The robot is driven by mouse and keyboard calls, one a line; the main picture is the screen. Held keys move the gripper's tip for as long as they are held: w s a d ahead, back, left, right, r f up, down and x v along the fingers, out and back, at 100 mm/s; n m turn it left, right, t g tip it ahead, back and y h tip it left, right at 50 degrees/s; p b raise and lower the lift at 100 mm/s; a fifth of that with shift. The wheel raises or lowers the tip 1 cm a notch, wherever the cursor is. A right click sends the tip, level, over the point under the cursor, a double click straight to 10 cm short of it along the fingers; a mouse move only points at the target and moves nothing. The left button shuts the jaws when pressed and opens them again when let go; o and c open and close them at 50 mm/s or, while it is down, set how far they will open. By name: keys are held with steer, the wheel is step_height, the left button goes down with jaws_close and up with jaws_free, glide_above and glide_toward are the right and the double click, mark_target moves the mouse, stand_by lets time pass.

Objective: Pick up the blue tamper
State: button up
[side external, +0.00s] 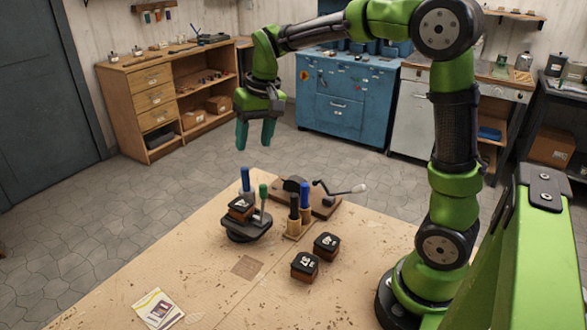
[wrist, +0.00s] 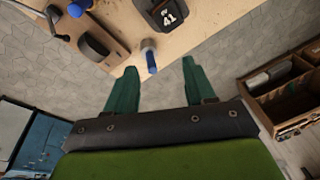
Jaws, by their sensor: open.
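Two upright blue-handled tools are on the table; I cannot tell for certain which is the blue tamper. One blue handle (side external: 245,178) stands at the round dark stand, behind a boxy dark block. In the wrist view this blue handle (wrist: 151,62), with a grey collar, shows between the finger lines. The other blue handle (side external: 305,196) stands in a wooden holder beside a black one; it also shows in the wrist view (wrist: 76,9). My gripper (side external: 253,147) is open and empty, pointing down above the table's far edge, higher than the blue handles and apart from them.
A green handle (side external: 263,190) stands close by on the round stand (side external: 246,229). A lever press (side external: 325,200) on a wooden board is behind the holder. Two dark-topped blocks (side external: 304,266) (side external: 326,246) sit in front. The table's left front is mostly clear, with a leaflet (side external: 158,308).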

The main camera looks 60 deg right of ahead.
steer(key=g, duration=0.2)
glide_above(247, 190)
step_height(247, 190, down, 3)
step_height(247, 190, up, 3)
steer(key=w, duration=0.1)
steer(key=shift+h, duration=0.3)
steer(key=f, duration=1)
steer(key=shift+d+f, duration=0.3)
steer(key=shift+f, duration=0.1)
steer(key=shift+s+d+f, duration=0.1)
steer(key=shift+f, duration=3.1)
jaws_close()
